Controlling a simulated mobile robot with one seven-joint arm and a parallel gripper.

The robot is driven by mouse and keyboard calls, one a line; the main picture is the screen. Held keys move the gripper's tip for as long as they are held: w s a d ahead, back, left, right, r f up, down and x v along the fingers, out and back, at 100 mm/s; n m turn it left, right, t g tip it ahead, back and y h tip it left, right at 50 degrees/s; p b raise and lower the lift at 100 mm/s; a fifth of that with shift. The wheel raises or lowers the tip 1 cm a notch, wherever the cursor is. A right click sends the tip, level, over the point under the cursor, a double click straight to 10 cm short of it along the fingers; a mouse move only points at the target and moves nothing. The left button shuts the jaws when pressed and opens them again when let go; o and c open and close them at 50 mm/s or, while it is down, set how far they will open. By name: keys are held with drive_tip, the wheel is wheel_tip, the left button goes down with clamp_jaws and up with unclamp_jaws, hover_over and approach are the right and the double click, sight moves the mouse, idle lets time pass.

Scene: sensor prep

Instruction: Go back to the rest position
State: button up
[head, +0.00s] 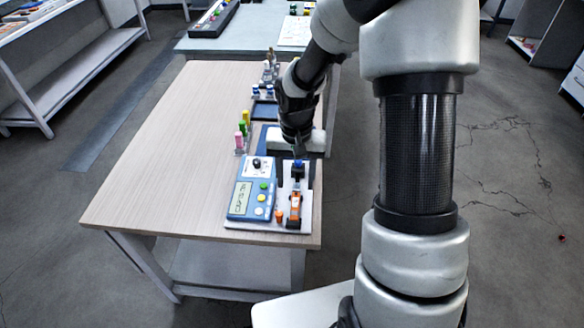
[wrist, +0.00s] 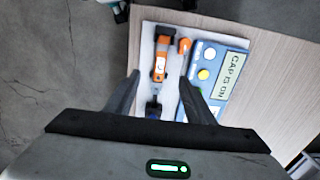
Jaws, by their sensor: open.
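My gripper (head: 299,152) is open above the far end of a white board (head: 238,225) near the table's front right corner. An orange-and-black sensor-like part (head: 295,207) lies lengthwise on the board, with a small orange cap-like piece (head: 279,215) beside it. In the wrist view, the orange part (wrist: 160,68) shows beyond and between my spread fingers (wrist: 160,80). A dark blue piece (wrist: 153,110) lies closer to the palm; I cannot tell whether a finger touches it. The blue meter (head: 243,202) stands left of the orange part; its display (wrist: 235,68) reads "CAP IS ON".
The wooden table (head: 150,150) is clear on its left side. Pink, green and yellow pieces (head: 242,130) stand near the middle. Another table (head: 230,45) stands beyond.

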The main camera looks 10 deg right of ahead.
drive_tip(key=s+r+n+t, duration=0.1)
drive_tip(key=s+r, duration=0.1)
drive_tip(key=r, duration=0.4)
drive_tip(key=s+d+r+t+h, duration=0.1)
drive_tip(key=s+r, duration=0.2)
drive_tip(key=r, duration=0.2)
drive_tip(key=s+r+n+t, duration=0.1)
drive_tip(key=s+r, duration=0.1)
drive_tip(key=r, duration=0.4)
drive_tip(key=s+a+r+n+t+y, duration=0.1)
drive_tip(key=s+r+n+t, duration=0.15)
drive_tip(key=s+r, duration=0.7)
wheel_tip(320, 180, up, 12)
drive_tip(key=s+p, duration=0.1)
drive_tip(key=p, duration=1.3)
drive_tip(key=shift+s+r+m, duration=0.15)
drive_tip(key=shift+s+m, duration=0.25)
drive_tip(key=shift+m, duration=0.05)
drive_tip(key=shift+a, duration=0.1)
